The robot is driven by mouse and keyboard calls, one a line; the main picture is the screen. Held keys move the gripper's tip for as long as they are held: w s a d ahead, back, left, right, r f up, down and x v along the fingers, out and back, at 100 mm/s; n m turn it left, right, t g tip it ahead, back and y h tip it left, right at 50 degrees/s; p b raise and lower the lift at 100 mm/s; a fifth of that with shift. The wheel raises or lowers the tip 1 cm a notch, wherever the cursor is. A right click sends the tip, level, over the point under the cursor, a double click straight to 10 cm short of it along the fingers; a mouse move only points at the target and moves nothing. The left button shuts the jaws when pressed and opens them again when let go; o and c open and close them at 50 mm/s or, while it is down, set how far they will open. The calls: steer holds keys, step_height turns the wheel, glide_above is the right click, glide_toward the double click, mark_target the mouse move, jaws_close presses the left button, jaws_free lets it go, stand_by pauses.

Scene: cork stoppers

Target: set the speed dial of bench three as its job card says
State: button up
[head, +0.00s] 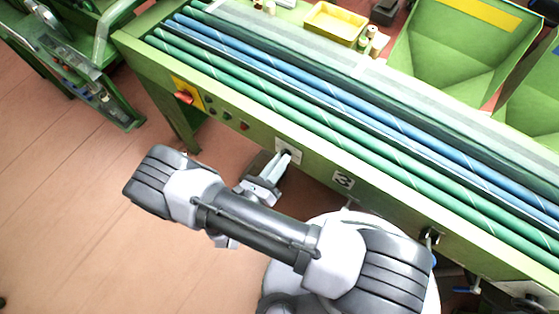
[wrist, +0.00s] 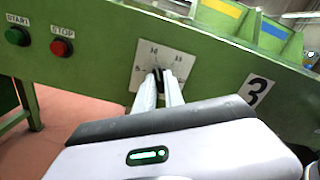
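The speed dial is a dark knob (wrist: 158,74) on a white scale plate (wrist: 145,57) on the green front of bench three. The plate also shows in the head view (head: 291,148). My gripper (wrist: 160,80) is at the dial, with one finger on each side of the knob. The fingers are close together and appear shut on it. In the head view my gripper (head: 284,157) reaches the plate from the front. The fingers hide the lower plate and the pointer. A few small scale figures show but are hard to read. I cannot make out a job card.
A sign with the number 3 (head: 343,180) is right of the dial. A green START button (wrist: 15,36) and a red STOP button (wrist: 61,47) are to its left. A red switch on a yellow plate (head: 186,96) is further left. The floor in front is clear.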

jaws_close()
steer(key=shift+m, duration=0.3)
steer(key=m, duration=1.1)
steer(key=shift+b, duration=0.3)
stand_by(0.3)
steer(key=o, duration=0.6)
jaws_free()
